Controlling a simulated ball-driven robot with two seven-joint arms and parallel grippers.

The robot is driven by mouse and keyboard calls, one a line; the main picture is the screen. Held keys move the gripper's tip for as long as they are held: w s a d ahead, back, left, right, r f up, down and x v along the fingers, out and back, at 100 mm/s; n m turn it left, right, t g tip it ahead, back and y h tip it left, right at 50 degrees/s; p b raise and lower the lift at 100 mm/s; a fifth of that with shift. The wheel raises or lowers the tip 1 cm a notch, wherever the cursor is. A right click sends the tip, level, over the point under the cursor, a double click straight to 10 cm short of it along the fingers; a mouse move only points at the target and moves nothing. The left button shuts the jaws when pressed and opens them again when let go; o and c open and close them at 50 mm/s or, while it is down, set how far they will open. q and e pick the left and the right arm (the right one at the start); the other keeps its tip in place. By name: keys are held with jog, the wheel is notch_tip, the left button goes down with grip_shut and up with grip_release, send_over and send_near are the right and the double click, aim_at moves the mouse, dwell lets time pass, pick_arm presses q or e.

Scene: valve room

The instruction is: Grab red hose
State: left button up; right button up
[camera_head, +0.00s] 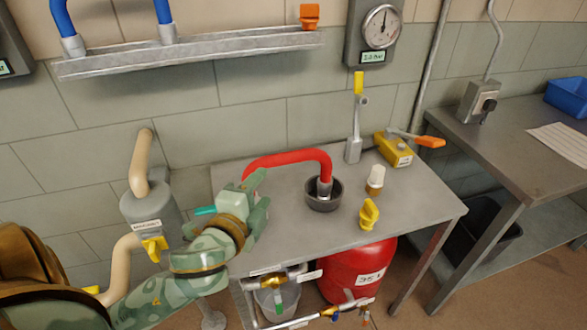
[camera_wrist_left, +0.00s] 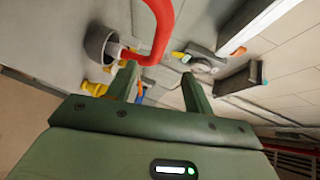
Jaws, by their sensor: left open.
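The red hose (camera_head: 290,157) arches over the grey table, and its right end goes down by a metal fitting into a dark round cup (camera_head: 323,203). Its left end is hidden behind my left gripper (camera_head: 257,187), which is open at the table's left side. In the left wrist view the hose (camera_wrist_left: 162,32) crosses just beyond the spread fingertips (camera_wrist_left: 159,72), nearer the left finger. Nothing shows held between the fingers. I cannot tell whether a finger touches the hose. My right gripper is not in view.
On the grey table (camera_head: 420,205) stand a yellow-handled lever (camera_head: 355,130), a yellow box (camera_head: 393,150), a white-topped knob (camera_head: 375,180) and a yellow valve handle (camera_head: 369,214). A red tank (camera_head: 358,270) is below. A beige pipe (camera_head: 141,160) stands to the left.

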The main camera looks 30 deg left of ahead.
pick_arm(q)
jog(key=b, duration=0.1)
send_near(287, 162)
jog(key=w+a, duration=0.1)
jog(key=w, duration=0.2)
jog(key=x, duration=0.1)
jog(key=b+x, duration=0.1)
jog(key=x, duration=0.1)
jog(key=shift+a+f, duration=0.15)
jog(key=shift+f, duration=0.15)
jog(key=shift+w, duration=0.5)
jog(key=b+x, duration=0.2)
jog(key=x, duration=0.2)
jog(key=shift+w+f, duration=0.1)
jog(key=shift+f, duration=0.1)
jog(key=shift+w, duration=0.3)
jog(key=shift+r, duration=0.15)
jog(key=shift+c, duration=0.5)
grip_shut()
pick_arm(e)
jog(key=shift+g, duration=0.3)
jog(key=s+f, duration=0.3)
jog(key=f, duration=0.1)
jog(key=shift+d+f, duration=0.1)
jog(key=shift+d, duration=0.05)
